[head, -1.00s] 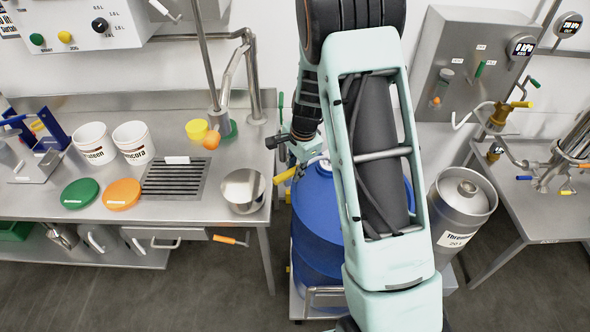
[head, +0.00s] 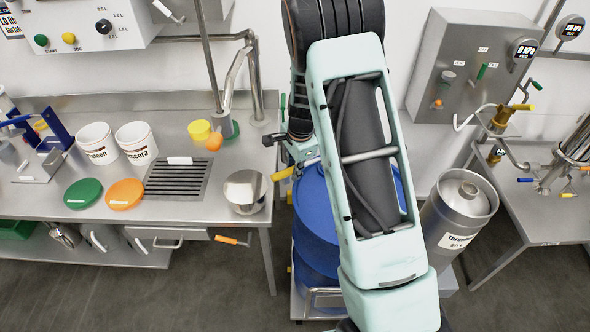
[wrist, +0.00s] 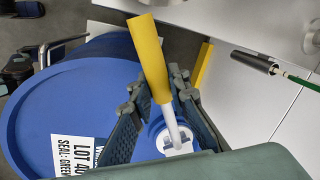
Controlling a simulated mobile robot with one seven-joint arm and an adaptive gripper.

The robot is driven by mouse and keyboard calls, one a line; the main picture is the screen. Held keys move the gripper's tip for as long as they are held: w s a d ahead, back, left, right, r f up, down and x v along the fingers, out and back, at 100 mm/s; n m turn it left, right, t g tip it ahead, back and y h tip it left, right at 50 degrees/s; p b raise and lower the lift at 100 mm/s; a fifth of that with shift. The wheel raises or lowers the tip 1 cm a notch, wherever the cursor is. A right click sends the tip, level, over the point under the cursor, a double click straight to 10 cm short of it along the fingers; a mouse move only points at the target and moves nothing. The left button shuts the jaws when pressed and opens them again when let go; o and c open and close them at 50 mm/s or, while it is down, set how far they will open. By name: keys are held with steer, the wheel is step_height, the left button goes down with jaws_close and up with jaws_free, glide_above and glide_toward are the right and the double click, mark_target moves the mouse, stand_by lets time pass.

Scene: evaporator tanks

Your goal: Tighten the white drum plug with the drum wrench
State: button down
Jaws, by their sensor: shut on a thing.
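The blue drum (head: 312,240) stands upright in the head view, partly hidden by my arm. Its lid (wrist: 40,110) fills the left of the wrist view. The white drum plug (wrist: 174,141) sits at the drum's top near the rim, under the wrench's metal end. The drum wrench has a yellow handle (wrist: 150,58) that sticks up and tilts. The handle also shows in the head view (head: 282,174), left of my arm. My gripper (wrist: 160,88) is shut on the wrench, a finger on each side of it. Whether the wrench is fully seated on the plug is hard to tell.
A steel bench (head: 40,195) with white buckets, lids and a steel bowl (head: 245,191) is close on the left. A steel keg (head: 462,205) stands close to the drum's right. A wall control box (head: 465,65) is behind it.

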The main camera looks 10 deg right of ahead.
steer(key=shift+w+a+r+m+p, duration=0.15)
steer(key=shift+w+m+p, duration=0.25)
steer(key=shift+w+p, duration=0.05)
steer(key=shift+w+m, duration=0.3)
steer(key=shift+w, duration=0.05)
steer(key=shift+w+a+m+p, duration=0.2)
steer(key=shift+w+m+p, duration=0.45)
steer(key=shift+w, duration=0.15)
